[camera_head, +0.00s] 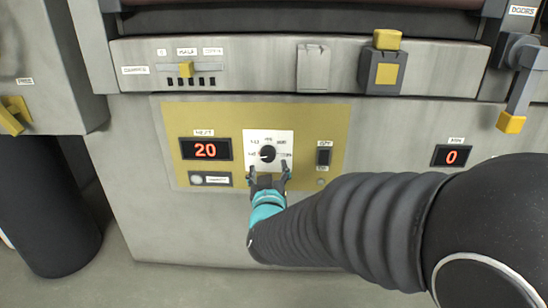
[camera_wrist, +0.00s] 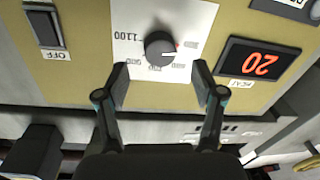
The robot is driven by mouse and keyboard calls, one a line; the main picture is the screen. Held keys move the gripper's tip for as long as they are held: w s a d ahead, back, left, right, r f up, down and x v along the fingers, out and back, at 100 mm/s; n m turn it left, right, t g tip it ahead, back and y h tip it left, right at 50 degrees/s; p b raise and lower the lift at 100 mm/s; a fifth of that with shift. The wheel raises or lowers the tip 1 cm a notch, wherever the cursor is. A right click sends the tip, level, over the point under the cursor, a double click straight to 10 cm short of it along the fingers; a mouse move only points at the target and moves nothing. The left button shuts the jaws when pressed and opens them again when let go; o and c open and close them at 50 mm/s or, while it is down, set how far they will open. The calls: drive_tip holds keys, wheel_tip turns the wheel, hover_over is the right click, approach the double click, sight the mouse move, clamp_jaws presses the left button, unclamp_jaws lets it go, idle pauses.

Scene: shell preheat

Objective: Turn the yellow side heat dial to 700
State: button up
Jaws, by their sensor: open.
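The heat dial is a round black knob (camera_head: 268,153) on a white scale plate in the middle of a yellow panel (camera_head: 225,112). In the wrist view the knob (camera_wrist: 160,46) has a pale pointer mark and a red mark at its rim; a label reading 1100 is legible and the other labels are blurred. The display left of it (camera_head: 205,149) reads 20 in red. My gripper (camera_head: 268,176) is open just below the dial. In the wrist view its two fingertips (camera_wrist: 160,80) stand on either side of the space before the knob, with no visible contact.
A black switch (camera_head: 324,157) marked OFF sits right of the dial. A second display (camera_head: 452,156) reads 0 further right. Above are a slider with a yellow knob (camera_head: 186,69), a grey cover (camera_head: 313,68) and a yellow-topped block (camera_head: 384,65). A handle (camera_head: 516,90) with a yellow tip hangs at right.

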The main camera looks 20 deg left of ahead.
sight(268, 158)
drive_tip(key=shift+x, duration=2.45)
drive_tip(key=c, duration=1.1)
